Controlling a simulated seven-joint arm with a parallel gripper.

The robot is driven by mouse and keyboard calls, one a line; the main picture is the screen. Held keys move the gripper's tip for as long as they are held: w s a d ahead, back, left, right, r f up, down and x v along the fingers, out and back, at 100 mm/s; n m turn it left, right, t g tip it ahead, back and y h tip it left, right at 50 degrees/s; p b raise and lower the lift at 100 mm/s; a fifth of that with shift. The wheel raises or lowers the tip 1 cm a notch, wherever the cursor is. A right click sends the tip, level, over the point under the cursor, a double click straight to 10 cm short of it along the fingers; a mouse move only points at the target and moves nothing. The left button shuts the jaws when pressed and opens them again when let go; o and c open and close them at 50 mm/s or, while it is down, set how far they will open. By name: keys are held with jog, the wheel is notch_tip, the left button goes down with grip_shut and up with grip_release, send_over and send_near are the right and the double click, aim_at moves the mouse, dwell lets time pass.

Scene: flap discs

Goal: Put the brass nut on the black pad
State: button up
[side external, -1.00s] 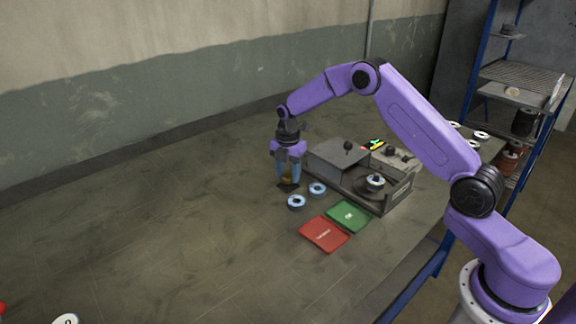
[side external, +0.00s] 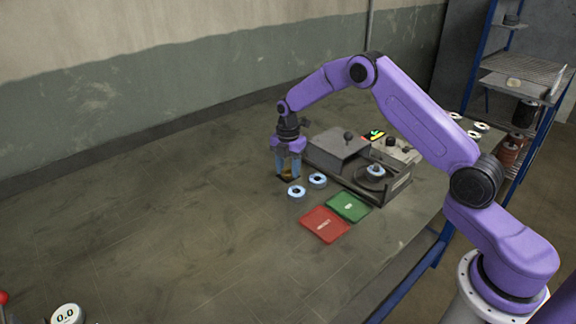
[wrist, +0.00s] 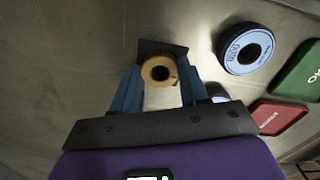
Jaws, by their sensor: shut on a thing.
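The brass nut (wrist: 158,60) is a yellow ring with a dark hole, held between my gripper's two blue fingers in the wrist view. My gripper (side external: 288,171) is shut on it, low over the table, left of the grey box. The black pad (wrist: 152,46) is a dark flat square showing just beyond the nut in the wrist view. Its edge also shows under my fingertips in the side view (side external: 284,179). The nut overlaps the pad in both views. Whether it touches the pad cannot be told, as the fingers hide the contact.
Two blue-white discs lie close to my gripper, one in front (side external: 296,191) and one to the right (side external: 318,180). A grey box fixture (side external: 340,145) stands behind.

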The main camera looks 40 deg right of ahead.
jog(key=o, duration=1.2)
notch_tip(320, 180, up, 7)
